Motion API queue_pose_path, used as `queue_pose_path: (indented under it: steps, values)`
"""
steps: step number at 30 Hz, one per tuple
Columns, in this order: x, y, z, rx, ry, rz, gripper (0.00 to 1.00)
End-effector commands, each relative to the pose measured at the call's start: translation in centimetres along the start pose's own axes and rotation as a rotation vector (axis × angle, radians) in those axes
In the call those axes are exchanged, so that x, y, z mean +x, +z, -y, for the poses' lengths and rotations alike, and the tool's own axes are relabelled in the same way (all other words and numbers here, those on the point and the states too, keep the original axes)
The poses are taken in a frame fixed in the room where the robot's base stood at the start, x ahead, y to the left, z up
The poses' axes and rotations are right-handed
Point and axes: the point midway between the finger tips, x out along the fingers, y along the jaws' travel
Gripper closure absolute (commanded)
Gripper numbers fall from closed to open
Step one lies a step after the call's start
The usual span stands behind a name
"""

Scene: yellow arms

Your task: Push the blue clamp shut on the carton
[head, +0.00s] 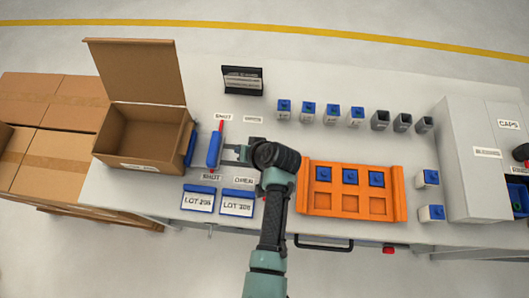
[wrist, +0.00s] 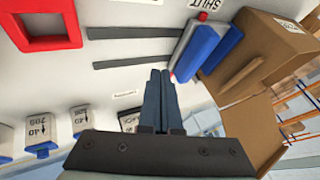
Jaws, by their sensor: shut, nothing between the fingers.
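The blue clamp (head: 214,150) is an upright bar on the table, right of the open brown carton (head: 130,152). A darker blue pad (head: 191,146) lies along the carton's right side, with a narrow gap between it and the bar. The clamp (wrist: 202,45) and carton (wrist: 262,55) also show in the wrist view. Two grey rails (wrist: 140,33) run from the clamp away from the carton. My gripper (head: 240,156) is right of the clamp. In the wrist view my gripper (wrist: 160,73) is shut and empty, its tips close to the clamp's side; contact is unclear.
SHUT (head: 211,177) and OPEN (head: 243,180) labels lie near the clamp. Two LOT trays (head: 237,208) stand at the front edge. An orange rack (head: 348,205) is to the right. A black holder (head: 242,81) and several small bottles (head: 308,112) stand behind.

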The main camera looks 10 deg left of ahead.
Motion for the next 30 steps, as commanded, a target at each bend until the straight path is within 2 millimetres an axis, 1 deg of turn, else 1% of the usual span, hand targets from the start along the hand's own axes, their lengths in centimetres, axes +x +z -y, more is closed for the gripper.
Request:
queue_pose_path:
  steps: [1,9,15,21,30]
  values:
    - [-0.9,0.0,-0.1,0.001,0.002,-0.002,1.00]
    - [-5.3,0.0,-0.3,0.003,0.005,-0.004,1.00]
    - [-7.5,0.0,-0.3,0.004,0.004,-0.002,1.00]
    - [-8.3,0.0,-0.3,0.004,0.004,-0.001,1.00]
    - [-8.3,0.0,-0.3,0.004,0.005,-0.001,1.00]
